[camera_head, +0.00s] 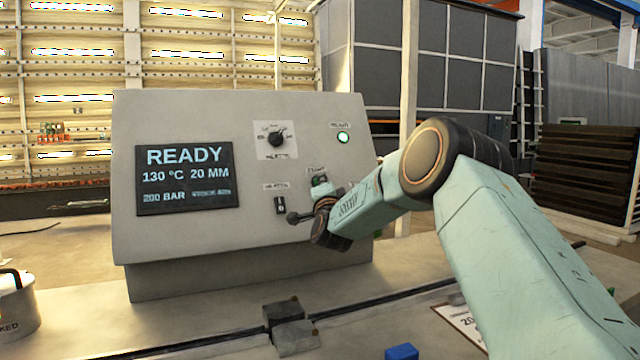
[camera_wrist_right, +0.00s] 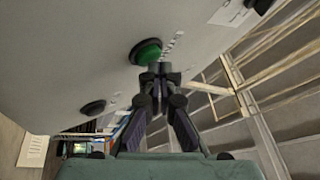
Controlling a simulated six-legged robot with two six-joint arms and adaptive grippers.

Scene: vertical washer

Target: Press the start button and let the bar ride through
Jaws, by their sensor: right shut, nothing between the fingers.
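The control panel (camera_head: 240,235) faces me. Its screen (camera_head: 188,177) reads READY, 130 °C, 20 MM and 200 BAR. I cannot make out the bar for certain. My left gripper is out of view.
A dark rail with grey blocks (camera_head: 292,330) runs along the bench front. A blue block (camera_head: 402,352) and a lidded pot (camera_head: 15,305) are near.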

